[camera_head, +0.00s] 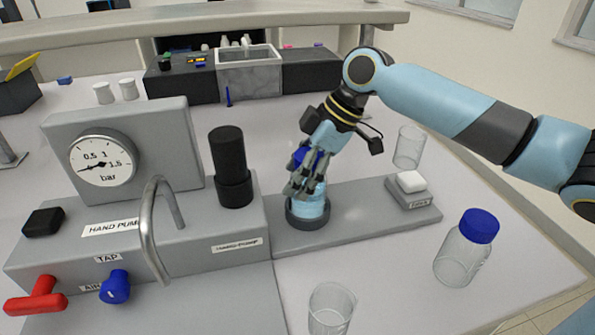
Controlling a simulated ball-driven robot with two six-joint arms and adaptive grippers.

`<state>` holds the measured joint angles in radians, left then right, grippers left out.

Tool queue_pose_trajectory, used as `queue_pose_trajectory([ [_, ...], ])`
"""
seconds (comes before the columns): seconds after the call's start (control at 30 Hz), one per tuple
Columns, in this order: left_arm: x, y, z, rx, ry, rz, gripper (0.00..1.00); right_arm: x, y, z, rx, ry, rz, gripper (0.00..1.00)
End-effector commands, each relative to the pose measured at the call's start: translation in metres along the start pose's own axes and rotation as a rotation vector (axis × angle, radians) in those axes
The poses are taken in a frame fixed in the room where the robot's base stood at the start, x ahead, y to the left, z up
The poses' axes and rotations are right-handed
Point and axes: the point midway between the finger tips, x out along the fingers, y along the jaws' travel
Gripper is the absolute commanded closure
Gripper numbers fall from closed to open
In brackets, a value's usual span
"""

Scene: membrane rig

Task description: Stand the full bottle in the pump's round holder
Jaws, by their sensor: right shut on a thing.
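My right gripper (309,178) reaches down from the right arm and is shut on the full bottle (312,207). The bottle has a blue cap, partly hidden between the fingers, and pale blue content. It is upright over the dark round holder (308,217) on the grey base plate, its lower end inside the ring as seen from here. Whether it rests on the holder's floor is hidden. The hand pump (231,165), a black cylinder on the grey rig, stands left of the holder. My left gripper is not in view.
A clear bottle with a blue cap (466,249) stands at the right. A white-topped block (411,183) sits at the plate's right end. A curved metal tap (149,228) rises in front of the gauge (103,160).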

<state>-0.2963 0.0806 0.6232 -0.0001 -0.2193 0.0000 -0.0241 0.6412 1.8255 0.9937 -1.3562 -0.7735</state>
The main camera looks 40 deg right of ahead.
Motion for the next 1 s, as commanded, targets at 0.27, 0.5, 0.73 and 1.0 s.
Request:
queue_pose_trajectory([
  [0.27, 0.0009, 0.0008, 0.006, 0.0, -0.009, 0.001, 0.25, 0.0048, 0.0003, 0.0022, -0.001, 0.002, 0.001, 0.94],
  [0.5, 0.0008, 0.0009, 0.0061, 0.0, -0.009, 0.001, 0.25, 0.0048, 0.0003, 0.0022, -0.001, 0.002, 0.001, 0.94],
  [0.73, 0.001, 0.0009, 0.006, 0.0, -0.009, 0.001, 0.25, 0.0053, 0.0002, 0.0025, -0.001, 0.001, 0.001, 0.28],
  [1.0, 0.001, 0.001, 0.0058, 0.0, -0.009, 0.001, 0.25, 0.0055, 0.0001, 0.0029, 0.0, 0.001, 0.001, 0.14],
])
